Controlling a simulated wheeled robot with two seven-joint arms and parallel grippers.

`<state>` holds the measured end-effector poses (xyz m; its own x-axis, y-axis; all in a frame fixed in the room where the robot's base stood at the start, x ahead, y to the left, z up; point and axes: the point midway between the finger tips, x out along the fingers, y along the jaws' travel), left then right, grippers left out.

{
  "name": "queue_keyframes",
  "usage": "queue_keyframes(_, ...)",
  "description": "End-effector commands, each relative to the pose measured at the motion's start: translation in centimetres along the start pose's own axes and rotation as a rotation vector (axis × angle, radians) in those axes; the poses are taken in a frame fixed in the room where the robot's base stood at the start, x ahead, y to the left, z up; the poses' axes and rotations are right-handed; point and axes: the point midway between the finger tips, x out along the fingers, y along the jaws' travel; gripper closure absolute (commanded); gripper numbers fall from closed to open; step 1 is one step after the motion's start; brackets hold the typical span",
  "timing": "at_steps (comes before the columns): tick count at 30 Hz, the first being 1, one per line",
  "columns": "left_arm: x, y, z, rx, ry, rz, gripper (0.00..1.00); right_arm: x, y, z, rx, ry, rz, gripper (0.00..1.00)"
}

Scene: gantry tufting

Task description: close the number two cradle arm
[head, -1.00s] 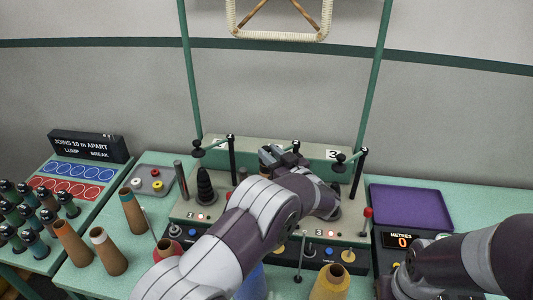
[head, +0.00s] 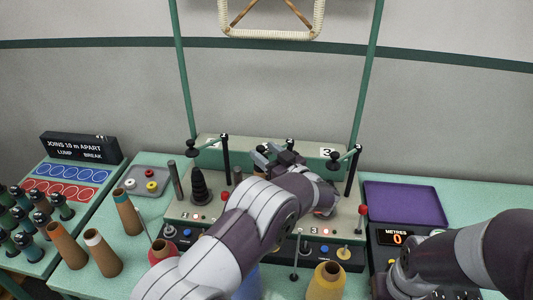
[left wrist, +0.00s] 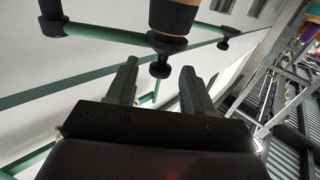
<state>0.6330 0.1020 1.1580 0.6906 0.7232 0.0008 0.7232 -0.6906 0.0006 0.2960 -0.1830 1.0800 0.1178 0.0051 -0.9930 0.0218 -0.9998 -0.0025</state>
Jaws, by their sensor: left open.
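The machine's back rail (head: 228,150) carries cradle arms on black posts; the left one (head: 208,145) and the number three one (head: 343,156) show in the head view. My left gripper (head: 270,153) is at the middle station and hides most of the number two cradle arm. In the left wrist view a green cradle arm (left wrist: 105,34), seemingly number two, ends in a black knob (left wrist: 158,67). The knob appears between the open fingertips of my left gripper (left wrist: 158,78); contact cannot be told. My right gripper (head: 402,282) is low at the right, its fingers unclear.
A dark cone (head: 200,188) stands at the left station. A purple tray (head: 404,204) and a metres counter (head: 396,239) are at the right. Brown cones (head: 103,252) stand at the left, and a yellow cone (head: 326,282) in front.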

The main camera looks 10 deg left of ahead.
Motion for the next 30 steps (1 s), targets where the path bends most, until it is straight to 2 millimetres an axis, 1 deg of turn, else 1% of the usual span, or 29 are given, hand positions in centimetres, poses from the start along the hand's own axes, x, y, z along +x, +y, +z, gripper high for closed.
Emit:
queue_keyframes(2,-0.5,0.1,0.1,0.000,0.000,0.001,0.48,0.3,0.0,0.0,0.000,0.000,0.000,0.57)
queue_keyframes(5,-2.2,0.1,0.4,-0.001,-0.001,0.004,0.48,1.1,0.0,0.1,0.000,0.000,0.000,0.57)
queue_keyframes(12,-8.8,0.1,0.4,-0.002,0.000,0.005,0.48,3.1,0.0,0.4,0.000,0.000,0.000,0.57)
queue_keyframes(16,-11.3,0.1,0.2,-0.001,0.001,0.003,0.48,3.6,0.0,0.4,0.000,0.000,0.000,0.57)
queue_keyframes(18,-12.1,0.1,0.2,-0.001,0.000,0.002,0.48,3.8,0.0,0.5,0.000,0.000,0.000,0.57)
queue_keyframes(21,-12.7,0.0,0.0,0.000,0.001,0.001,0.48,3.8,0.0,0.5,0.000,0.000,0.000,0.57)
queue_keyframes(30,-12.7,0.0,0.0,0.000,0.001,0.000,0.48,3.7,0.0,0.4,0.000,0.000,0.000,0.57)
